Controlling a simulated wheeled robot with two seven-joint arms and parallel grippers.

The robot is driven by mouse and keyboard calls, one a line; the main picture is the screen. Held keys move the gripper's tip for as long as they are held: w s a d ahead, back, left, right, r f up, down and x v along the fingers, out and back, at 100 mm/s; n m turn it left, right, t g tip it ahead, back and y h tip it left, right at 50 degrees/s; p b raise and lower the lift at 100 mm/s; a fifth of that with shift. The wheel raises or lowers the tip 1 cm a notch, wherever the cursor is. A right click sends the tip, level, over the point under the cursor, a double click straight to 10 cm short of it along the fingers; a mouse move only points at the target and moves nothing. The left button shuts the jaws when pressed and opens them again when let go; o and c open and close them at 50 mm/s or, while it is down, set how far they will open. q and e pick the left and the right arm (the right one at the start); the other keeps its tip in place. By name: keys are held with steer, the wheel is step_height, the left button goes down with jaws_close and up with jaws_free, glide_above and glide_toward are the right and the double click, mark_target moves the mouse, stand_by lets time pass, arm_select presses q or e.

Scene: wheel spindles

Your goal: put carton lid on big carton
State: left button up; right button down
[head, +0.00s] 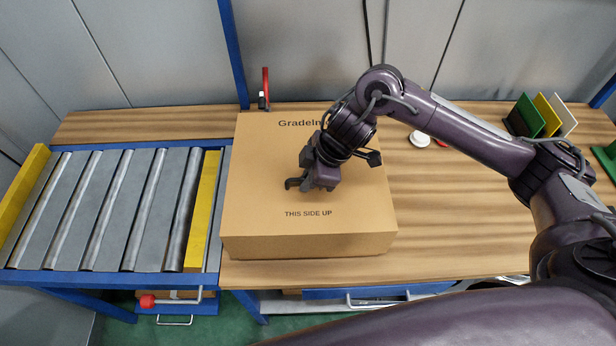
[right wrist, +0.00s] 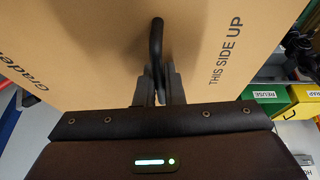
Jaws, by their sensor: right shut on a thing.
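The brown carton lid (head: 262,190) shows in the head view with "THIS SIDE UP" printed on its top. It covers the big carton below it, at the middle of the table. A brown front side (head: 310,246) shows under the lid's front edge; I cannot tell lid from carton wall there. My right gripper (head: 312,184) is shut on the dark handle at the middle of the lid. The right wrist view shows this handle (right wrist: 156,38) between the fingers (right wrist: 157,85), with the lid's printed face (right wrist: 100,50) behind. My left gripper is out of view.
A roller conveyor (head: 120,205) with yellow side rails adjoins the wooden table (head: 460,215) on the left. A white round thing (head: 420,139) lies right of the carton. A rack with coloured plates (head: 540,115) stands at the back right. The table right of the carton is largely clear.

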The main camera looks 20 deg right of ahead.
steer(key=shift+f, duration=0.1)
steer(key=c, duration=1.5)
jaws_free()
steer(key=shift+c, duration=0.2)
steer(key=v, duration=1.2)
steer(key=shift+p, duration=0.45)
